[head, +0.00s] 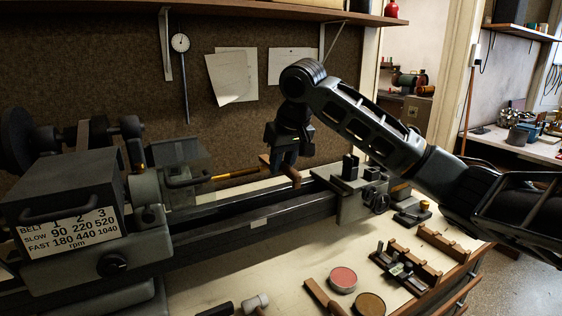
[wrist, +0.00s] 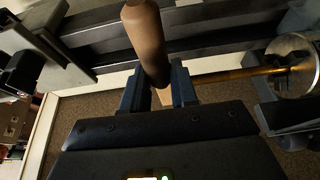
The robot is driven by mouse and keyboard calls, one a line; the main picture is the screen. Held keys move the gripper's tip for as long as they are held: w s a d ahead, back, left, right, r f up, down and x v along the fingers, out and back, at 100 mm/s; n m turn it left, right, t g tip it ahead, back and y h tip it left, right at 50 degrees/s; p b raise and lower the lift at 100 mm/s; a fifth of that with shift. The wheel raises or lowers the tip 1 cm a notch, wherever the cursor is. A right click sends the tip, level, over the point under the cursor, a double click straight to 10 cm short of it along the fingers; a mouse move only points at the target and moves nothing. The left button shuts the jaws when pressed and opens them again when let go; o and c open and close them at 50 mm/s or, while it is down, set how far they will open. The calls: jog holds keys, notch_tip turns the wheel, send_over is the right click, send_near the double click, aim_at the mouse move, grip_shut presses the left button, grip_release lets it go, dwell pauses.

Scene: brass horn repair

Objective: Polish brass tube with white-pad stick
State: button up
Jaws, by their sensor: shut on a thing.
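A thin brass tube (head: 230,175) sticks out to the right from the chuck of the grey lathe (head: 75,215). It also shows in the wrist view (wrist: 238,73), running from the chuck toward my right finger. My gripper (head: 283,163) is shut on a brown wooden stick (head: 292,177), just past the tube's right end and above the lathe bed. In the wrist view the stick (wrist: 145,35) lies between the two dark blue fingers of my gripper (wrist: 158,92). I see no white pad on the held stick. I cannot tell whether the stick touches the tube.
On the bench in front lie a pinkish-red round tin (head: 343,277), a brown round tin (head: 369,304), another brown stick (head: 322,297) and a pale-headed mallet (head: 254,304). Wooden racks (head: 443,243) stand at the right. The lathe tailstock (head: 350,197) stands right of my gripper.

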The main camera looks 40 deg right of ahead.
jog(key=shift+s+a+r+p, duration=0.25)
jog(key=shift+s+r, duration=0.4)
jog(key=shift+s, duration=0.15)
jog(key=shift+s+a+r+p, duration=0.25)
jog(key=shift+s+r, duration=0.35)
jog(key=shift+s, duration=0.2)
